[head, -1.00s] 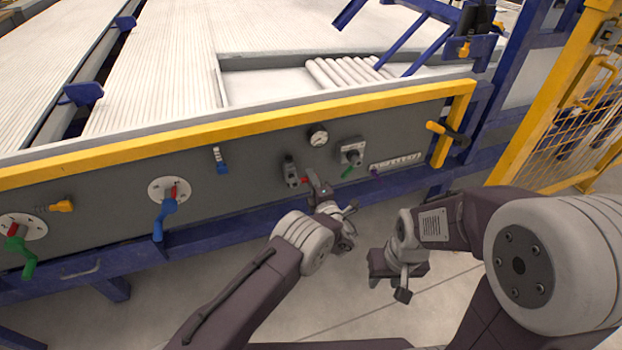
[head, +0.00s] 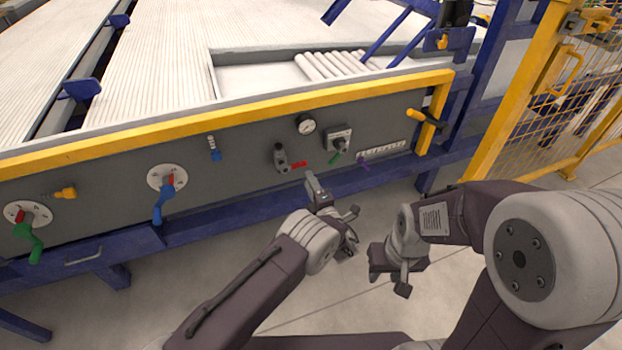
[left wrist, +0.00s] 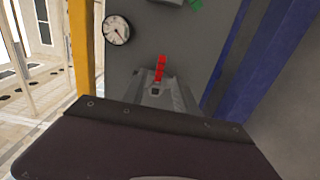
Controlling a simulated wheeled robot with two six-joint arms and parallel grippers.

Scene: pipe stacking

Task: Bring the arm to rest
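My left gripper (head: 334,198) is in front of the grey control panel (head: 235,172), just below and right of a small red lever (head: 299,164). Its two fingers look spread, with nothing seen between them. The red lever also shows in the left wrist view (left wrist: 160,68), just beyond a grey part of my gripper; the dark gripper body fills the bottom there. My right gripper (head: 392,277) hangs over the floor to the right of the left one, its fingers apart and empty. It touches nothing that I can see.
A yellow fence (head: 552,92) stands at the right. The floor in front is open.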

